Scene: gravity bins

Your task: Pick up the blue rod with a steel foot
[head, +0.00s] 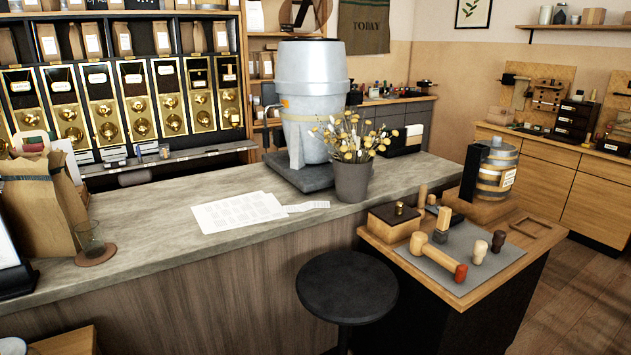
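I cannot make out a blue rod with a steel foot in the head view. The small wooden side table (476,295) at the right carries a grey mat (440,278) with several small tools. Among them are a wooden mallet (437,255) with a red end, a grey-olive upright block (442,224), a pale peg with a dark foot (480,252) and a dark brown peg (498,241). A light wooden upright handle (422,196) stands behind them. Neither of my grippers is in view.
A round black stool (346,288) stands before the long grey counter (150,235). On the counter are papers (238,212), a flower pot (352,182), a large grey urn (313,95), a paper bag (40,215) and a glass (89,240). Open floor lies at the right.

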